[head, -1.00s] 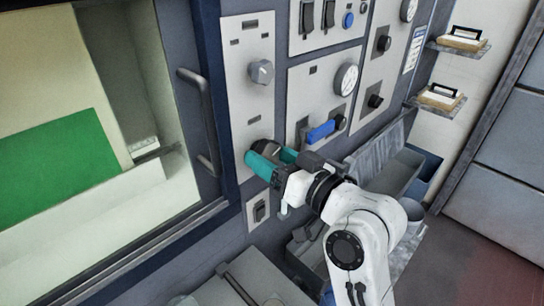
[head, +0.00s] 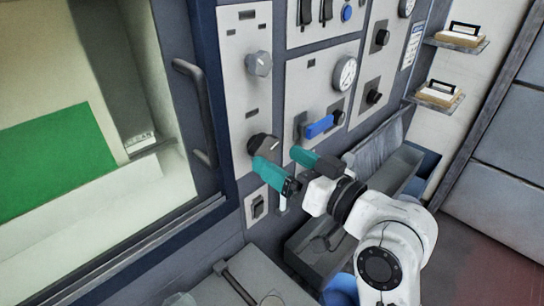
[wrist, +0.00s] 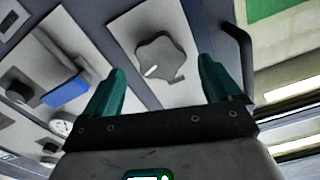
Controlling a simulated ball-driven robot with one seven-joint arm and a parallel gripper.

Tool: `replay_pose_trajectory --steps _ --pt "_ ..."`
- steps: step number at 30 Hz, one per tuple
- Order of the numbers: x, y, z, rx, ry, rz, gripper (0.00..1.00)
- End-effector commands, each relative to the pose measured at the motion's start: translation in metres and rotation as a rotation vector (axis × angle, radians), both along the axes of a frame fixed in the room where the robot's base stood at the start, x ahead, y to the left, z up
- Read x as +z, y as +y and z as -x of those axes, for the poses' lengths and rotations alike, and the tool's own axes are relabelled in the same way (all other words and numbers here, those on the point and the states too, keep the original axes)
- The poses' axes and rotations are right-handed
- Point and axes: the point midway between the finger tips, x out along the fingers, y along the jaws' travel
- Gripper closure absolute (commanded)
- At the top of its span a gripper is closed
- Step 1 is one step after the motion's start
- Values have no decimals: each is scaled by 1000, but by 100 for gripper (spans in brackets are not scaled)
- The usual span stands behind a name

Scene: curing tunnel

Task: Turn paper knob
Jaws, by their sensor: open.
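A dark grey lobed knob (head: 263,146) with a pale pointer mark sits low on the narrow light panel (head: 248,100). It also shows in the wrist view (wrist: 165,58), ahead of the fingertips and between them. A lighter grey round knob (head: 259,64) sits higher on the same panel. The labels are too small to read, so I cannot tell which one is the paper knob. My gripper (head: 275,159) has two teal fingers spread open. It is empty, a little back from the dark knob, and one finger overlaps the knob's lower edge in the head view.
A blue lever (head: 320,126) and a gauge (head: 345,73) are on the panel to the right. A door handle (head: 195,110) stands out at the left. A small rocker switch (head: 258,206) is below the dark knob.

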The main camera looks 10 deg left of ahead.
Motion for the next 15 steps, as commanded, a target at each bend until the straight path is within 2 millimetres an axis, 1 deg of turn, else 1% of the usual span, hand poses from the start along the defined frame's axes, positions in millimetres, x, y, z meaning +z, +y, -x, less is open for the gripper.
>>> replay_pose_trajectory --steps 1,6,10,15 --pt "-3 -10 7 -2 -2 0 9" --pt "-2 -33 26 -2 -2 0 9" --pt "-1 -45 35 -2 -1 -1 9" --pt "0 -52 41 0 -1 0 9"
